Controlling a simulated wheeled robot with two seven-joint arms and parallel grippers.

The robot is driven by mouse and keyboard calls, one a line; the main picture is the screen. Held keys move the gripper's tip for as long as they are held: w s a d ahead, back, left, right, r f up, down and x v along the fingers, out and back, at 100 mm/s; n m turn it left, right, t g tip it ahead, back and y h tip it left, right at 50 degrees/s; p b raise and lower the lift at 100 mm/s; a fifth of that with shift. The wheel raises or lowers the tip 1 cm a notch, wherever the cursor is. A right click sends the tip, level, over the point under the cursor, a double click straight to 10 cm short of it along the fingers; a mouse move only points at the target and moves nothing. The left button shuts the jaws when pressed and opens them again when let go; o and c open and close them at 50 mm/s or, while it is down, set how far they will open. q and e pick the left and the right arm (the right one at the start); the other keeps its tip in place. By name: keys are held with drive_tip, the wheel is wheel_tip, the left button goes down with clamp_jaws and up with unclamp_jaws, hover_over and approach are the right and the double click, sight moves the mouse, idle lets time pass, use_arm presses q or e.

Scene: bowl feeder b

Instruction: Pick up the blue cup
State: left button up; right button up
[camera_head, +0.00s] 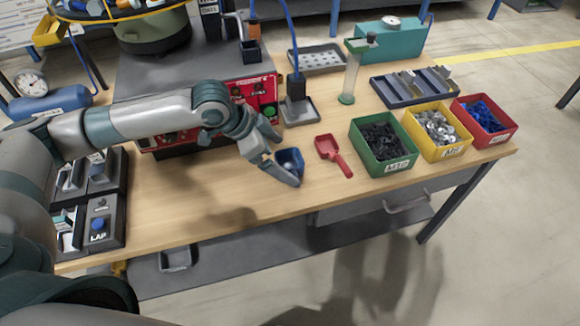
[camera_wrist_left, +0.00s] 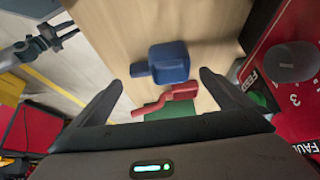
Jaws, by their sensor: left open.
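The blue cup (camera_head: 291,160) stands on the wooden table near its front edge, left of a red scoop. My left gripper (camera_head: 285,158) is open, with one finger on the far side of the cup and one on the near side. In the left wrist view the blue cup (camera_wrist_left: 171,62) lies ahead, between the lines of my two spread fingers (camera_wrist_left: 160,80); a small blue part sticks out on its left. I cannot tell whether a finger touches it.
The red scoop (camera_head: 333,154) lies close right of the cup. Green (camera_head: 383,168), yellow (camera_head: 463,146) and red (camera_head: 511,133) bins of parts stand further right. A red panel (camera_head: 262,93) stands behind my gripper.

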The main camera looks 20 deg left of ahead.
sight(291, 165)
use_arm(q)
drive_tip(key=shift+w+d+f, duration=0.2)
drive_tip(key=shift+d+f, duration=0.15)
drive_tip(key=shift+f, duration=0.2)
drive_tip(key=p+x, duration=0.1)
drive_tip(key=x, duration=0.2)
drive_tip(key=shift+w+d+f, duration=0.1)
drive_tip(key=shift+d+f, duration=0.05)
drive_tip(key=shift+f, duration=0.25)
use_arm(e)
drive_tip(key=shift+w+a+r+t, duration=0.4)
drive_tip(key=shift+a+r+t, duration=0.1)
drive_tip(key=shift+a+r, duration=0.1)
use_arm(q)
drive_tip(key=c, duration=1)
use_arm(e)
drive_tip(key=shift+d, duration=0.1)
use_arm(q)
drive_tip(key=shift+r, duration=0.15)
drive_tip(key=shift+c, duration=0.2)
